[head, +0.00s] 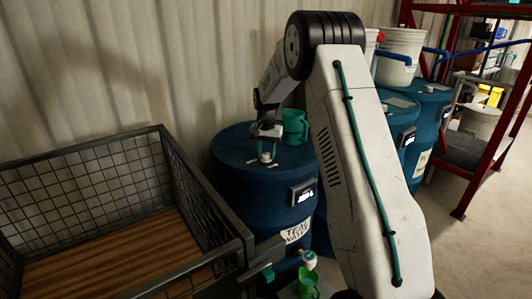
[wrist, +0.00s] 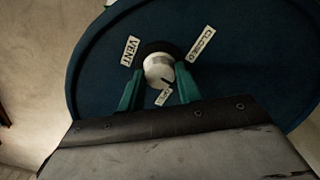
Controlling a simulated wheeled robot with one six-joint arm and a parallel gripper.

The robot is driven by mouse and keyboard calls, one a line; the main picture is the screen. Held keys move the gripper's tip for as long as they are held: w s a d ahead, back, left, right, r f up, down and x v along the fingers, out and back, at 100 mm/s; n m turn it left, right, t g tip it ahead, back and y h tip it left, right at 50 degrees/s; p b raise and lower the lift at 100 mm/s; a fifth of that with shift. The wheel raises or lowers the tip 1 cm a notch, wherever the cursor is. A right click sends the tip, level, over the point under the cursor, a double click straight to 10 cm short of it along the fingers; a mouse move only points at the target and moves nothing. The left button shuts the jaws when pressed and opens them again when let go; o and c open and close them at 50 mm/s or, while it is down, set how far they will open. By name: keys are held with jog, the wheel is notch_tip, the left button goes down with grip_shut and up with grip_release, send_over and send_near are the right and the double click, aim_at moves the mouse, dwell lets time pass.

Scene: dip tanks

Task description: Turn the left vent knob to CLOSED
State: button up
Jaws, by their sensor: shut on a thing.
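The left vent knob (wrist: 158,68) is a round white knob on top of the blue drum (head: 240,165). A dark line on it points to the lower right in the wrist view, between the small lower plate (wrist: 163,97) and the CLOSED plate (wrist: 201,44). The lower plate's text is hard to read. A VENT plate (wrist: 130,51) is at the upper left. My gripper (head: 267,154) reaches down to the drum top. Its teal fingers, also in the wrist view (wrist: 159,80), are shut on the knob, one on each side.
A green jug (head: 294,126) stands on the drum behind my gripper. A wire-sided crate (head: 160,140) with a wooden floor is at left. A tap (head: 308,258) and another green jug (head: 308,284) are low at the drum's front. More blue drums (head: 428,105) stand right.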

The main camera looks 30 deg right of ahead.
aim_at(266, 154)
jog(key=n, duration=0.5)
jog(key=shift+n, duration=2.5)
jog(key=o, duration=1)
jog(key=shift+c, duration=0.2)
notch_tip(266, 154, up, 8)
jog(key=shift+f, duration=0.1)
